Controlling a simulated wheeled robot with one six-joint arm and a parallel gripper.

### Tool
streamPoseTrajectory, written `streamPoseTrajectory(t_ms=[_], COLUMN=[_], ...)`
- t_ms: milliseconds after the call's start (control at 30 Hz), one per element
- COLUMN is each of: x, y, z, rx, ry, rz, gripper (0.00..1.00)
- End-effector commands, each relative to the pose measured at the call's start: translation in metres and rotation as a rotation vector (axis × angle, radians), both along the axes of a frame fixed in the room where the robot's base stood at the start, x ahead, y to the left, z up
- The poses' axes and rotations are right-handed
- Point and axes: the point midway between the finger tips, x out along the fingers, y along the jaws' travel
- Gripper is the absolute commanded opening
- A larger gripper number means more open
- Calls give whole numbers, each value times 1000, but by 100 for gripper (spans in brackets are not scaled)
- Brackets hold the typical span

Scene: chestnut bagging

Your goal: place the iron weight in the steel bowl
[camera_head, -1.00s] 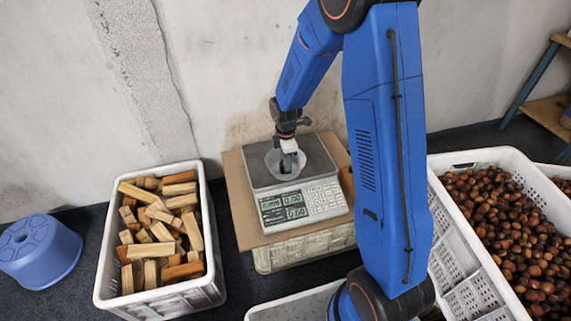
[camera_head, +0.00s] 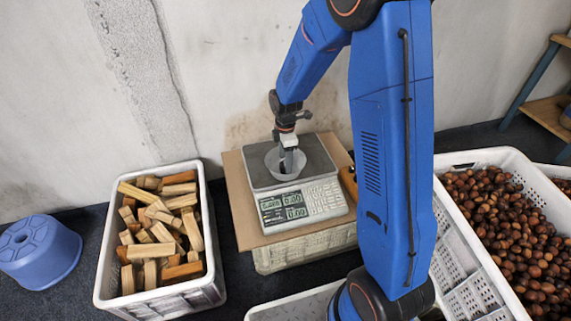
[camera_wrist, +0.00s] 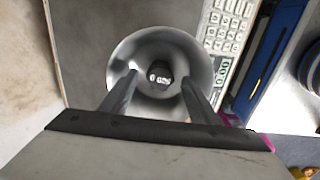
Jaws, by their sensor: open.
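The steel bowl (camera_head: 281,172) stands on the pan of the weighing scale, and in the wrist view the bowl (camera_wrist: 123,58) is seen from above. The dark iron weight (camera_wrist: 160,74) lies inside, at about the middle of the bowl's bottom. My gripper (camera_head: 287,170) is over the bowl, its fingers reaching down toward it. In the wrist view my gripper (camera_wrist: 158,90) is open, with one finger on each side and a gap between them; the weight shows beyond the tips. I cannot tell from the head view whether the fingertips are inside the bowl.
The scale (camera_head: 305,205) rests on a board (camera_head: 238,205) over a white crate. A crate of wood blocks (camera_head: 105,250) stands left, a blue stool (camera_head: 40,250) beyond it. A crate of chestnuts (camera_head: 455,160) is at the right. The wall is close behind.

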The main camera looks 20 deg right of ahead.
Motion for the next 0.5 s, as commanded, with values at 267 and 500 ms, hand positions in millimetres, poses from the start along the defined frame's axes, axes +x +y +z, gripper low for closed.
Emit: streamPoseTrajectory(t_ms=[267, 500], x=[1, 0], y=[0, 0], z=[56, 85], rx=[1, 0], ry=[-4, -2], rz=[0, 0], gripper=[56, 56])
